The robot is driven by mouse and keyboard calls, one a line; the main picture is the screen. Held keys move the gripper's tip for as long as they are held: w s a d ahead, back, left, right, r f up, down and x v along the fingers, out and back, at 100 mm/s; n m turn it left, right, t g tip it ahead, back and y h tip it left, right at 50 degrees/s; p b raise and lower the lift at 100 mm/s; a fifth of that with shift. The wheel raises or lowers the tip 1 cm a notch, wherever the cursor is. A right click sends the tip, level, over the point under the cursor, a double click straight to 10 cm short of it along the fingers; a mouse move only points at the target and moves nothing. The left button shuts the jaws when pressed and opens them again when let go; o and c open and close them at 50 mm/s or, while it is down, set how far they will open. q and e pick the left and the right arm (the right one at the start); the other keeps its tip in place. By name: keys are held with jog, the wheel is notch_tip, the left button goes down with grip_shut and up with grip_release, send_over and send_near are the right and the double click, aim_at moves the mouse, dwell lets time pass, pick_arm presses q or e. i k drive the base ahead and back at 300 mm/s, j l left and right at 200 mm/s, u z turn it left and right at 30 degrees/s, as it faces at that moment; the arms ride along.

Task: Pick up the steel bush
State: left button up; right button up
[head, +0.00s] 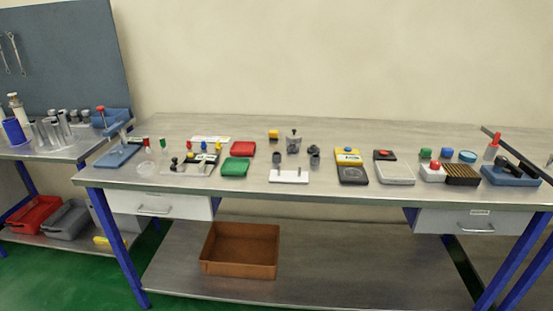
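Several small grey metal-looking parts stand near the middle of the long steel-topped bench (340,133). A short grey cylindrical piece (315,162) stands behind the white block's right end. Another small dark grey piece (277,159) stands to its left, behind the same block. A larger grey part with a knob on top (293,144) stands farther back. Any of these may be the steel bush; they are too small in this view to tell which. Neither of my grippers shows in the head view.
A white block with pins (289,176) lies in front of the grey parts. Red (243,149) and green (234,167) blocks lie left; a yellow-and-black case (348,157) lies right. A brown bin (240,250) sits on the lower shelf. The bench's front middle edge is clear.

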aim_at(275, 156)
jog(key=i+j, duration=0.15)
jog(key=i, duration=0.3)
jog(key=i+j, duration=0.15)
jog(key=i, duration=0.35)
